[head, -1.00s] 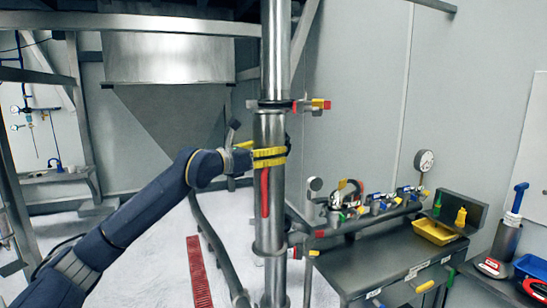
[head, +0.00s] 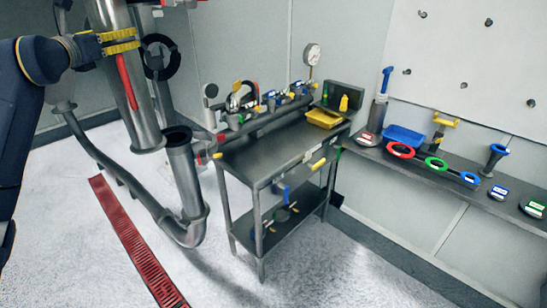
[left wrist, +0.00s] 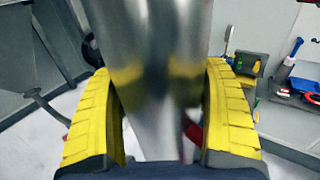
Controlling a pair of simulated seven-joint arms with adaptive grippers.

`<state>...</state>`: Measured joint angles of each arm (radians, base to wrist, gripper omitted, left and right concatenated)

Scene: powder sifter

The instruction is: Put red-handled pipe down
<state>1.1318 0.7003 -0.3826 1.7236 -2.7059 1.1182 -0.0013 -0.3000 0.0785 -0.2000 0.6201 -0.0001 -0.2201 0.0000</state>
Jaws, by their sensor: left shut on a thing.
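The red-handled pipe (head: 113,75) is a steel tube at the upper left of the head view, slightly tilted. Its red handle (head: 127,82) runs along its side. My left gripper (head: 118,40), with yellow ribbed fingers, is shut around the tube above the handle. In the left wrist view the tube (left wrist: 150,70) stands between the two yellow fingers. The tube's flanged lower end is apart from the open-topped elbow pipe (head: 188,180) to its right. The tube's top is out of the head view. My right gripper is not in view.
A dark metal table (head: 265,150) with a yellow tray (head: 325,118) and valves stands in the middle. A shelf (head: 450,180) at right holds a blue tray (head: 405,136) and coloured rings. A red floor grate (head: 135,245) lies at left. White floor between is clear.

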